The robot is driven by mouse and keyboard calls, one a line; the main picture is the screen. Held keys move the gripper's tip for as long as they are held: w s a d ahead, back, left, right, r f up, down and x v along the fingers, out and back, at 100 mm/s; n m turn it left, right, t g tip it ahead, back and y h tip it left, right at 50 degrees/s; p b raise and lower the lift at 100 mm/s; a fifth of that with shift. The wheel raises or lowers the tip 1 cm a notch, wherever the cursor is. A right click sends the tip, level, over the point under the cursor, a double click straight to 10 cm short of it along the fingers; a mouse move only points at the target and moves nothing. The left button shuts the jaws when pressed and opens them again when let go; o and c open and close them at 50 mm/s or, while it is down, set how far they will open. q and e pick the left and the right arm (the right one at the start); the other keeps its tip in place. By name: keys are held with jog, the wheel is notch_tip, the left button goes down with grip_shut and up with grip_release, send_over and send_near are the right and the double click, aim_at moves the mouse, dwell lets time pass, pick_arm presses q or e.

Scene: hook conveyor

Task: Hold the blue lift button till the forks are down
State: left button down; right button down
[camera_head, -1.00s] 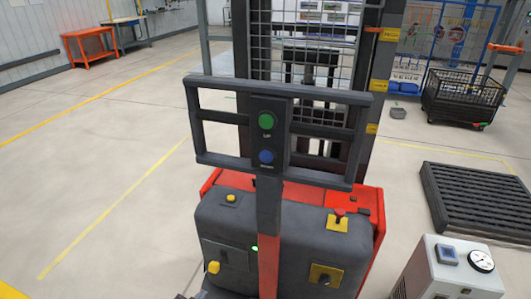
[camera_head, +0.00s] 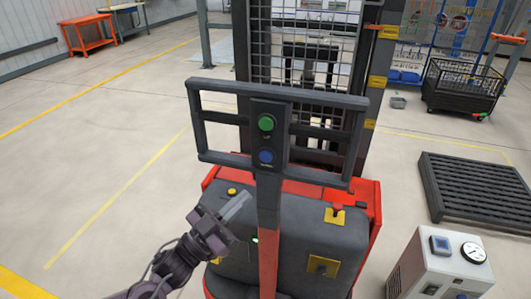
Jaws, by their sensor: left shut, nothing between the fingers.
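The blue button (camera_head: 266,156) is on a dark upright panel at the front of the red and grey lift truck (camera_head: 320,235). The green button (camera_head: 266,123) is just above it. My left gripper (camera_head: 238,205) comes in from the lower left, shut and empty. It is in front of the truck's grey body, below and left of the blue button and apart from it. The forks are hidden behind the truck and its mast, so their height does not show. My right gripper is not in view.
A dark frame of bars (camera_head: 225,158) surrounds the panel. A red-topped knob (camera_head: 337,208) stands on the truck's body. A white box with a gauge (camera_head: 440,265) stands at the lower right, near a black pallet (camera_head: 475,190). The floor at left is clear.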

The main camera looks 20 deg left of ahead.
pick_arm(q)
jog(key=r, duration=0.1)
jog(key=s+d+r+h, duration=0.1)
jog(key=s+r+m+h, duration=0.1)
jog(key=shift+d+r, duration=0.3)
jog(key=shift+r, duration=0.1)
jog(key=b, duration=0.4)
send_near(266, 156)
jog(key=w+d+r, duration=0.2)
jog(key=d+r, duration=0.1)
jog(key=d, duration=0.1)
jog(key=shift+w+d+r+g, duration=0.2)
jog(key=shift+w+r+g, duration=0.1)
dwell(1.4)
jog(key=shift+w, duration=0.4)
